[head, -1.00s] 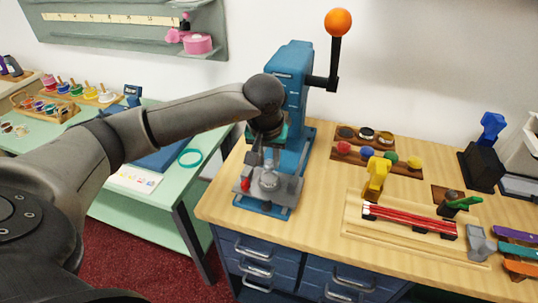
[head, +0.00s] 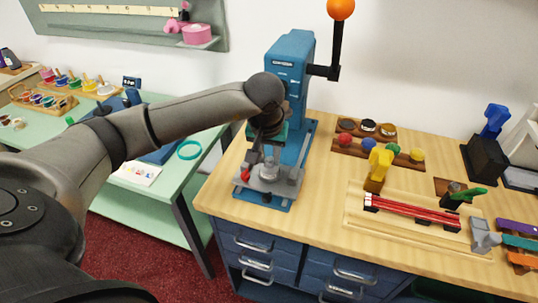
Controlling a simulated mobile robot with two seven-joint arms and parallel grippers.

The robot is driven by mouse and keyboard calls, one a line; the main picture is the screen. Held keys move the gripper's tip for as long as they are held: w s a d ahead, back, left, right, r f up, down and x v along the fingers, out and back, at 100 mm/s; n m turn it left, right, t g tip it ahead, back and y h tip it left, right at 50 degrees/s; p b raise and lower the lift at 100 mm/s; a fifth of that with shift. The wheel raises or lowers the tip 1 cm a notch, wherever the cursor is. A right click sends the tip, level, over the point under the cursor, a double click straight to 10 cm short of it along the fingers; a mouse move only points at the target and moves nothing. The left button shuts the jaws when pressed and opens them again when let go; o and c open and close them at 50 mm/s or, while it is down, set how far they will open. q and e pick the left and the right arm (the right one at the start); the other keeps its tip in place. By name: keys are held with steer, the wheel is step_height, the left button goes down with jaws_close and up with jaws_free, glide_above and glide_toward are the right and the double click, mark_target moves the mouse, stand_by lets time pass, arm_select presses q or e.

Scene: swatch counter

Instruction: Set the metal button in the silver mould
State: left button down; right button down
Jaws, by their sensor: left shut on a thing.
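The silver mould (head: 269,172) is a small round metal piece on the grey base plate of the blue press (head: 290,62). My left gripper (head: 264,150) points down just above the mould, below the press head. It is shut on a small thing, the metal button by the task. The button is too small and too covered by the fingers to make out. I cannot tell whether it touches the mould. My right gripper is not in view.
The press's lever with an orange ball (head: 341,8) rises at the right. A red knob (head: 245,175) sits left of the mould. Wooden racks of coloured knobs (head: 357,151) and a yellow clamp (head: 378,169) stand to the right. Bare wood (head: 318,206) lies between.

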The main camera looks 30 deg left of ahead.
arm_select(q)
steer(key=shift+f+b, duration=0.6)
stand_by(0.7)
steer(key=c, duration=0.6)
jaws_free()
steer(key=shift+o, duration=0.2)
steer(key=p+v, duration=0.1)
steer(key=v, duration=1.4)
steer(key=shift+p, duration=0.35)
steer(key=shift+r, duration=0.15)
